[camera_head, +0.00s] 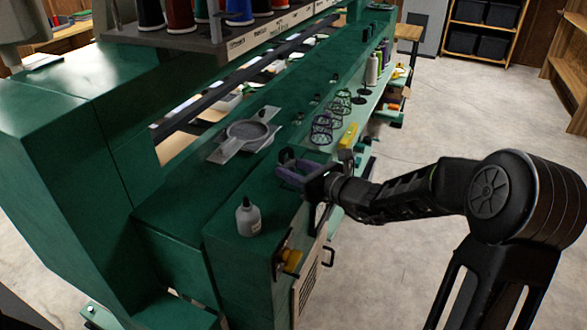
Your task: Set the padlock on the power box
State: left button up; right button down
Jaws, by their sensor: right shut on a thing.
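My right gripper (297,169) reaches in from the right over the near end of the green machine. It is shut on a small purple thing (291,177), mostly hidden by the fingers. I cannot tell for certain that this is the padlock. Below it, on the machine's near end face, is what looks like the power box, a beige vented panel (307,285) with a dark handle. A yellow rotary switch (291,260) sits beside the panel's upper left. My left gripper is not in view.
A grey bottle (248,217) stands on the green top left of the gripper. A round metal hoop frame (247,132), a yellow item (349,134) and dark mesh spools (322,128) lie farther back. Thread cones (181,17) line the rack above. Floor at right is clear.

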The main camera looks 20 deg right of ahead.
jog(key=shift+f, duration=0.1)
jog(key=c, duration=0.8)
grip_release()
jog(key=b+v, duration=0.1)
jog(key=v, duration=1.1)
